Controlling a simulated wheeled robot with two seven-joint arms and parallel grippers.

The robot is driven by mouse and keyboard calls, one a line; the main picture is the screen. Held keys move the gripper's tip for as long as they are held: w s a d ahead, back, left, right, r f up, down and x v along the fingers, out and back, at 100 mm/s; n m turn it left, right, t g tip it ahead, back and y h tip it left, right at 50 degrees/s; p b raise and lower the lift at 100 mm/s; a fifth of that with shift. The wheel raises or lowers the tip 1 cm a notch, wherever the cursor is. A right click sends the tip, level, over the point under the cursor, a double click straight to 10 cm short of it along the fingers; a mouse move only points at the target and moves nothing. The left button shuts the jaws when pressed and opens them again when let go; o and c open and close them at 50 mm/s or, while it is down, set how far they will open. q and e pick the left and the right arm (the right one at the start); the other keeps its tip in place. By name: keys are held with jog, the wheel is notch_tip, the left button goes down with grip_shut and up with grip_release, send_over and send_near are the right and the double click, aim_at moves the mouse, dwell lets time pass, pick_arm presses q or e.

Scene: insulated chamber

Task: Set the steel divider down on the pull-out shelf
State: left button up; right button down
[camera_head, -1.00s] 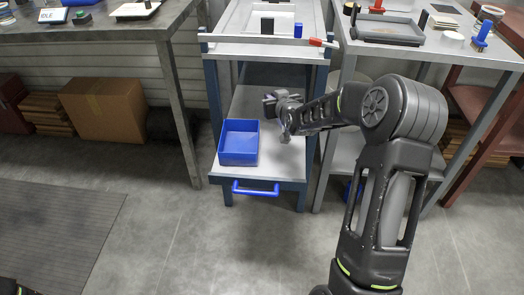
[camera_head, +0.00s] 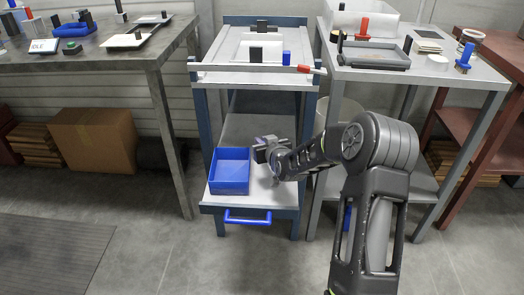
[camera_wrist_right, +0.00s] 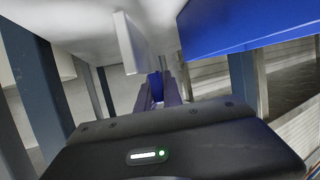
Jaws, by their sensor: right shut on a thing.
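The pull-out shelf (camera_head: 265,195) is the pale lower board of the blue-framed stand, with a blue handle (camera_head: 248,217) at its front. My right gripper (camera_head: 263,148) is over the shelf, just right of the blue bin's far corner. In the wrist view my right gripper (camera_wrist_right: 158,92) is shut on the steel divider (camera_wrist_right: 130,42), a thin pale plate. A bit of blue shows at the fingers. In the head view the divider is too small and covered to make out; I cannot tell whether it touches the shelf. My left gripper is out of view.
A blue bin (camera_head: 229,186) stands on the shelf's left half, close to my gripper; its blue wall (camera_wrist_right: 245,25) fills the wrist view's upper right. The stand's upper level (camera_head: 225,76) is above. Tables stand on both sides. Bare shelf shows right of the bin.

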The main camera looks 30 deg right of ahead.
jog(key=shift+f+b, duration=0.4)
jog(key=shift+f, duration=1.3)
jog(key=shift+f, duration=0.1)
jog(key=shift+f, duration=0.15)
jog(key=c, duration=1.5)
grip_release()
jog(key=shift+r, duration=0.35)
jog(key=p+v, duration=0.2)
jog(key=v, duration=1)
